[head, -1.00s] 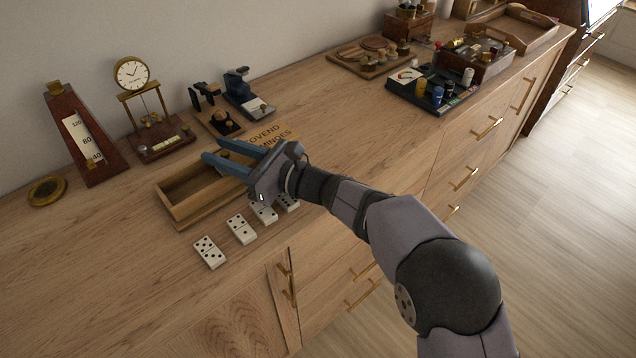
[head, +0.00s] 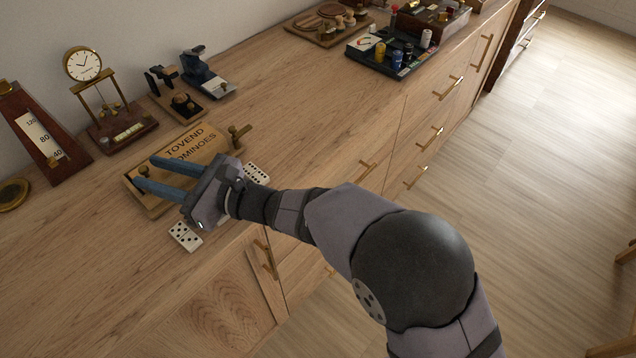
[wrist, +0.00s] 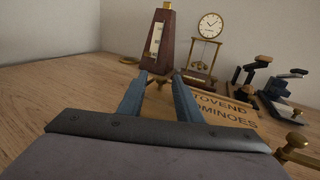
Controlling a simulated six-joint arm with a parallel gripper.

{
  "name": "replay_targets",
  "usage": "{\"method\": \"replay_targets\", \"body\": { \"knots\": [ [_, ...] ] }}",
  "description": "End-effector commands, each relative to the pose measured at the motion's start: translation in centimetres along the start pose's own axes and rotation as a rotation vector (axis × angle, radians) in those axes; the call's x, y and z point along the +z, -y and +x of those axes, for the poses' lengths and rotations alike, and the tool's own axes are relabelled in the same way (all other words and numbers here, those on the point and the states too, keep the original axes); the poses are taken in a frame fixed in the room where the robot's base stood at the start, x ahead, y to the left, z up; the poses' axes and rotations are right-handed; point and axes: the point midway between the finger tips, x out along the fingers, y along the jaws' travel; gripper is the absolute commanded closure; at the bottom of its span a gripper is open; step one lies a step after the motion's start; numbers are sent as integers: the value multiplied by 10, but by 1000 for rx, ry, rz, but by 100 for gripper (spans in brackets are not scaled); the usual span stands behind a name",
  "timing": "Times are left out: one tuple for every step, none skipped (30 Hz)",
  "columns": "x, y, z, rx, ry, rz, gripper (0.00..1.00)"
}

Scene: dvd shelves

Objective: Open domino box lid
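The domino box (head: 158,209) is a light wooden box on the cabinet top. Its lid (head: 190,142), lettered "TOVEND DOMINOES", appears to lie over it. A small brass knob (head: 144,172) stands at the lid's left end, and another brass knob (head: 239,133) at the right end. My gripper (head: 145,169) is above the lid with its blue fingers apart, one on each side of the left knob. In the wrist view the lid (wrist: 222,108) lies right of the fingers, with the brass knob (wrist: 160,79) between the tips; contact is unclear. My gripper hides part of the box.
Dominoes (head: 185,236) lie along the box's front side. A clock (head: 83,64), a metronome (head: 40,135) and small dark instruments (head: 205,74) stand behind it. A black game tray (head: 380,55) is farther right. The counter between is clear.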

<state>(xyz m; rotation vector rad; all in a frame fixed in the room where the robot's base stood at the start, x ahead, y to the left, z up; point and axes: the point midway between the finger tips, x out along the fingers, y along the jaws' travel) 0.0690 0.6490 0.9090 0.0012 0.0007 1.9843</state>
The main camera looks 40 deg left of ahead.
Motion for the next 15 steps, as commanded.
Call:
{"method": "replay_targets", "body": {
  "knots": [
    [-1, 1, -10, -3, 1, 0, 68],
    [-1, 1, -16, -2, 0, 0, 68],
    [-1, 1, -23, -2, 0, -1, 68],
    [-1, 1, -28, -2, 1, -1, 68],
    [-1, 1, -34, -2, 0, -1, 68],
    [4, 3, -41, -1, -5, -10, 68],
    [10, 6, -45, 2, -19, -30, 68],
    [13, 7, -50, 8, -33, -46, 68],
    [14, 10, -57, 13, -50, -67, 68],
    [16, 11, -61, 18, -63, -83, 68],
    [17, 13, -66, 22, -76, -98, 68],
    [18, 15, -73, 28, -94, -119, 68],
    [20, 17, -78, 31, -107, -133, 68],
    [20, 18, -83, 36, -120, -147, 68],
    [22, 20, -90, 42, -137, -166, 68]
  ]
}}
